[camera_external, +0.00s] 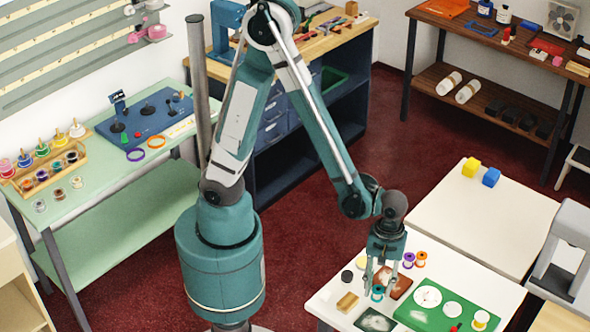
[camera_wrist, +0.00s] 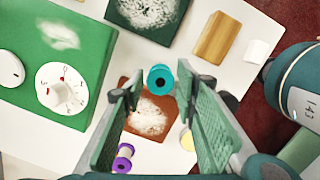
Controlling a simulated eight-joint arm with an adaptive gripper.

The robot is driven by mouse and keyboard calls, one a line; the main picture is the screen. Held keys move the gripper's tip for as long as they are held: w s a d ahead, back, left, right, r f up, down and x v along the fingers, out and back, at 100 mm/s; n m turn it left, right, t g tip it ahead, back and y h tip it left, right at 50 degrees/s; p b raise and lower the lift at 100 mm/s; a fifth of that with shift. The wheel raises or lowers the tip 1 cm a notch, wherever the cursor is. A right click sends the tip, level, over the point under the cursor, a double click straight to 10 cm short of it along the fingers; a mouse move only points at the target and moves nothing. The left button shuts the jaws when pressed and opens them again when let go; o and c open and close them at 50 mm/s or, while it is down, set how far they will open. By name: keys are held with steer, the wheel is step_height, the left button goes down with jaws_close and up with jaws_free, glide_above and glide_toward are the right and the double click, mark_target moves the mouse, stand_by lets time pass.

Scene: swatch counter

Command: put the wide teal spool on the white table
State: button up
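The teal spool (camera_external: 377,293) stands on the near white surface, just below my gripper (camera_external: 377,283). In the wrist view the teal spool (camera_wrist: 160,79) shows end-on between my fingertips. My fingers are spread apart with gaps on both sides of the spool. My gripper is open and empty, pointing down. I cannot tell whether the fingertips reach down beside the spool.
A rust swatch (camera_wrist: 150,118) lies beside the teal spool. A wooden block (camera_external: 347,301), a dark swatch (camera_external: 375,321) and a green board (camera_external: 430,316) are nearby. The white table's middle is clear.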

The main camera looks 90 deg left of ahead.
step_height(320, 180, up, 10)
steer(key=a+p, duration=0.1)
steer(key=shift+w+a+r, duration=0.15)
steer(key=shift+w+a, duration=0.1)
stand_by(0.4)
stand_by(0.5)
steer(key=shift+a, duration=0.1)
steer(key=s+a+r+m+t, duration=0.2)
steer(key=a+r+m+t, duration=0.2)
steer(key=a+r, duration=0.5)
steer(key=s+a+r+m+t+y, duration=0.1)
steer(key=s+a+r+m+t, duration=0.2)
steer(key=a+r+m, duration=0.6)
steer(key=shift+s+a+m+t+y, duration=0.3)
steer(key=shift+a+t, duration=0.1)
steer(key=shift+a, duration=2.8)
steer(key=shift+f, duration=0.1)
